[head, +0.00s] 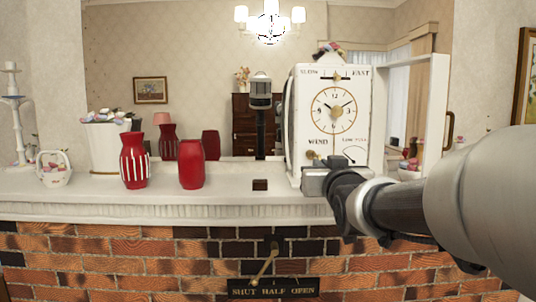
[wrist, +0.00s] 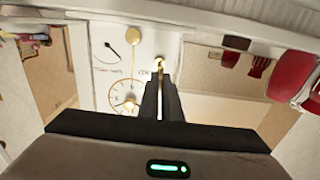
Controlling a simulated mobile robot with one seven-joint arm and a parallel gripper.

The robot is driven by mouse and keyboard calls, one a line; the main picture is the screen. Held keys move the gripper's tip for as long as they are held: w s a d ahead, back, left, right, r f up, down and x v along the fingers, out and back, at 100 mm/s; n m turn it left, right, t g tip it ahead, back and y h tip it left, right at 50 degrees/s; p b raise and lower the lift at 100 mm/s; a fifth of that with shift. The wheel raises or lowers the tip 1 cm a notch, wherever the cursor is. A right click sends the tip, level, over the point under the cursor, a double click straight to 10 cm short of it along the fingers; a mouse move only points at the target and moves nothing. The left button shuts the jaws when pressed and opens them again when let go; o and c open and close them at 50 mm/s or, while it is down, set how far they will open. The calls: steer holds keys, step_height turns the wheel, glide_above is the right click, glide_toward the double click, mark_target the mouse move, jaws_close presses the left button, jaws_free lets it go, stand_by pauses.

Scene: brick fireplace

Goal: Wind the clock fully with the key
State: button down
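The white clock (head: 374,125) stands on the mantel with a round gold-rimmed dial, and its glass door (head: 412,75) is swung open to the right. A WIND label (head: 318,142) and a small gauge with a dark needle (head: 355,155) sit below the dial. My gripper (head: 322,170) is at the clock's lower left front. In the wrist view, my gripper's (wrist: 160,88) dark fingers are close together with the gold key (wrist: 159,64) between them, its end at the clock face (wrist: 150,42). Whether the key sits in the winding hole cannot be told.
A mirror is behind. A damper lever (head: 263,266) hangs below.

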steer(key=shift+w, duration=0.15)
stand_by(0.3)
steer(key=shift+w+b, duration=0.3)
steer(key=shift+w, duration=0.95)
steer(key=shift+b, duration=1.1)
stand_by(0.4)
steer(key=shift+w, duration=1.5)
stand_by(0.4)
steer(key=shift+f+m+b, duration=0.15)
steer(key=shift+m+b, duration=0.55)
steer(key=shift+m, duration=1.6)
steer(key=shift+b, duration=0.3)
